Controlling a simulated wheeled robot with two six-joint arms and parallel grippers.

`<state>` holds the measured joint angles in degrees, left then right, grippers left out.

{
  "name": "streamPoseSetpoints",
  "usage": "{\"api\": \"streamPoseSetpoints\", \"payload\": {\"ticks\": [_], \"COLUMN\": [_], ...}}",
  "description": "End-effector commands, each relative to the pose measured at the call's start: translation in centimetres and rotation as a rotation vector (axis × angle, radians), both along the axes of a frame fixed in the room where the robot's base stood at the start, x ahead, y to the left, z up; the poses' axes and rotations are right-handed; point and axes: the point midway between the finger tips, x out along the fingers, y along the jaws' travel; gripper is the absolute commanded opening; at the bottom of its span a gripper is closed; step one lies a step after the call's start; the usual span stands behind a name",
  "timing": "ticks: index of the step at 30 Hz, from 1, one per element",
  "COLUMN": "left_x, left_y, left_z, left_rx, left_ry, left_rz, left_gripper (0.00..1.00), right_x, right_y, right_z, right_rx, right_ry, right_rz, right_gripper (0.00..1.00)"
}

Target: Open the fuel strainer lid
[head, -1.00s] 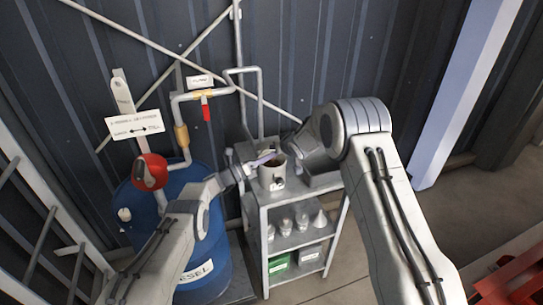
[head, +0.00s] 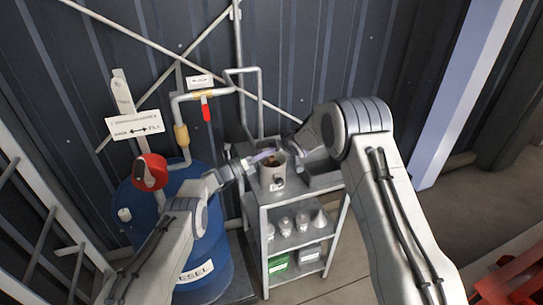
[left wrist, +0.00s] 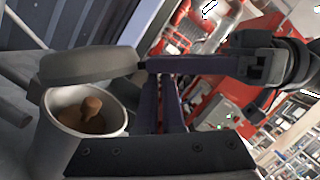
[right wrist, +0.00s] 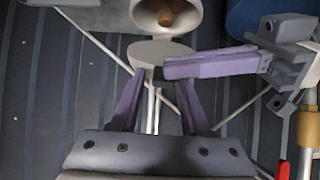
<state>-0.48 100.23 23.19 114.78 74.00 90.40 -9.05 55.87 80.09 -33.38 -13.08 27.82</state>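The fuel strainer is a pale cylindrical pot (head: 272,179) on the shelf top. Its mouth is uncovered, showing a brown inside with a knob (left wrist: 92,104). The grey lid (left wrist: 85,66) is raised and tilted above the mouth; it shows as a pale disc in the right wrist view (right wrist: 158,52). My left gripper (head: 268,155) is at the pot's mouth, its fingers together, its tips beside the lid in the right wrist view (right wrist: 172,68). My right gripper (right wrist: 154,76) has its fingers apart, tips at the lid's edge; whether it touches the lid is unclear.
A blue diesel drum (head: 215,262) with a red-handled pump (head: 150,172) stands left of the metal shelf (head: 300,187). A pipe with a red valve handle (head: 207,113) runs behind. Funnels and bins sit on the lower shelves.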

Motion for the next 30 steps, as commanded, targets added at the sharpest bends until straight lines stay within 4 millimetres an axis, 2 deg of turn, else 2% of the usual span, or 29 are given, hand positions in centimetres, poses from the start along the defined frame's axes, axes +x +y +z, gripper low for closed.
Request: {"api": "streamPoseSetpoints", "payload": {"ticks": [1, 14, 20, 30], "left_x": [0.3, 0.3, 0.4, 0.3], "left_y": [0.0, -0.1, 0.0, 0.1], "left_z": [0.9, 0.9, 0.9, 0.6], "left_rx": [-0.007, -0.007, -0.006, -0.004], "left_ry": [-0.014, -0.014, -0.013, -0.009], "left_rz": [0.007, 0.005, 0.006, 0.008], "left_gripper": [0.00, 0.00, 0.00, 0.00], "right_x": [-0.7, -1.0, -2.3, -5.6], "right_y": [0.3, 0.5, -0.1, -1.5], "right_z": [-1.3, -1.3, 0.1, 3.4], "right_rx": [-0.012, -0.013, -0.013, -0.007], "right_ry": [0.028, 0.029, 0.025, 0.011], "right_rz": [0.008, 0.012, 0.011, 0.006], "right_gripper": [0.62, 0.62, 0.62, 0.62]}}
